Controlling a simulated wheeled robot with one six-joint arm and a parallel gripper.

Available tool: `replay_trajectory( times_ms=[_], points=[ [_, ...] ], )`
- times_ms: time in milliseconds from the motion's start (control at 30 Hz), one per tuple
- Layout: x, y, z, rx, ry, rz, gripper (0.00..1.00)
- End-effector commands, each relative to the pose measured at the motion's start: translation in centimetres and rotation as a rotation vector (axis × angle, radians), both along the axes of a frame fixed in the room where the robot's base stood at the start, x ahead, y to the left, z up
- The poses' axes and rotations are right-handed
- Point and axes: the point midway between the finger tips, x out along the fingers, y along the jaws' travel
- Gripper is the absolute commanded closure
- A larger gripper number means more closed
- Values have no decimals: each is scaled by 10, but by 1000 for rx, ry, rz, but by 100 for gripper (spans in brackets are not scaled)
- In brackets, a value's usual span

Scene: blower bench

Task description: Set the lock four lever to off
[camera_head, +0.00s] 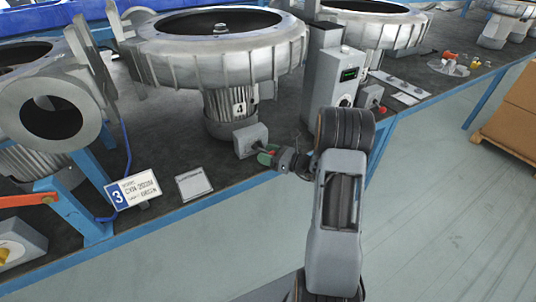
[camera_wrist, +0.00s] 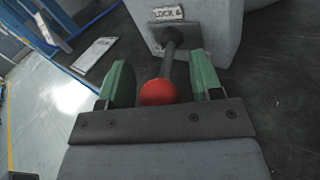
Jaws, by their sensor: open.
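The lock four lever has a dark shaft and a red ball knob (camera_wrist: 158,92) in the wrist view. The shaft runs from a grey box (camera_wrist: 192,28) labelled "LOCK 4" toward my gripper. My gripper (camera_wrist: 163,76) is open, with one green finger pad on each side of the knob and shaft. A gap shows on both sides, wider on the right. In the head view the lock box (camera_head: 250,139) stands on the bench below blower 4, and my gripper (camera_head: 268,155) is at its front right. The lever is mostly hidden there.
Blower 4 (camera_head: 215,55) rises behind the lock box. A sign marked 3 (camera_head: 133,191) and a pale plate (camera_head: 194,184) lie to the left. The floor in front is clear.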

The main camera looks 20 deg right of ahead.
Motion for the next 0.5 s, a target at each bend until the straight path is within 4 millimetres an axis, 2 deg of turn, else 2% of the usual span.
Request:
replay_trajectory(
  times_ms=[200,500],
  points=[
    [0,0,0,0,0,0,42],
    [0,0,0,0,0,0,70]
  ],
)
